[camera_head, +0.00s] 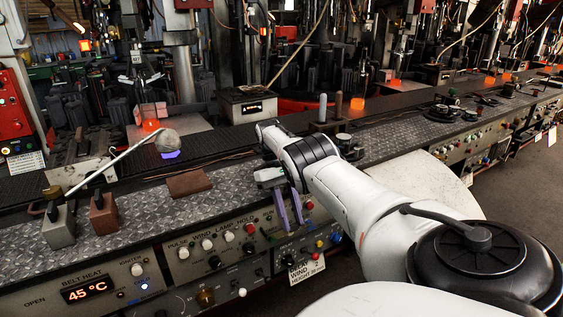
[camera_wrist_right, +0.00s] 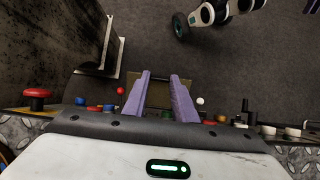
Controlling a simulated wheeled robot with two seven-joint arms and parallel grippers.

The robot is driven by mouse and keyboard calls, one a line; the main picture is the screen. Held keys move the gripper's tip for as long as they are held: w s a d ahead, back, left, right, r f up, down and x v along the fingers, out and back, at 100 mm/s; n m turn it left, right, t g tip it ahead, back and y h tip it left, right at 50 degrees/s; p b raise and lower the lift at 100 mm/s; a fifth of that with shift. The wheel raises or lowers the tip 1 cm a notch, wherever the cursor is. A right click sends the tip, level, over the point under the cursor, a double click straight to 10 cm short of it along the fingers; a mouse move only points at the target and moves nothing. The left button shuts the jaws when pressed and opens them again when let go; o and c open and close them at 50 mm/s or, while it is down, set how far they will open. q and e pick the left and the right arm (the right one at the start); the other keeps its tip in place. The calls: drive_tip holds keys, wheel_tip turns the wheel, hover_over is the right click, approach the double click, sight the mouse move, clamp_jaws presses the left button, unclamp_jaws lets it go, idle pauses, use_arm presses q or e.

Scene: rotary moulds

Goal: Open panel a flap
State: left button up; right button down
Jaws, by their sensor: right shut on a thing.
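My right gripper (camera_head: 290,209) reaches down in front of the sloped control panel (camera_head: 172,259) along the near edge of the bench. Its purple fingers sit close to the panel's face, beside the knobs and lamps. In the right wrist view, the fingers (camera_wrist_right: 158,92) stand a little apart, with a flat olive-brown plate (camera_wrist_right: 157,87) between and behind them. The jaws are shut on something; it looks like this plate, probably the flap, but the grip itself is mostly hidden. I cannot tell how far the flap stands open. My left gripper is not in view.
A red button (camera_wrist_right: 38,97) and several knobs lie near the gripper. A "wind height" tag (camera_head: 306,270) hangs below it. The floor (camera_head: 520,215) in front is clear.

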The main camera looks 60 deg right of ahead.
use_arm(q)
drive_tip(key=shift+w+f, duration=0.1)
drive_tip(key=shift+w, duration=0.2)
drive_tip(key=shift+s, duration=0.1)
use_arm(e)
drive_tip(key=shift+a, duration=0.1)
drive_tip(key=c, duration=1.4)
unclamp_jaws()
drive_tip(key=shift+f, duration=0.1)
drive_tip(key=shift+c, duration=0.2)
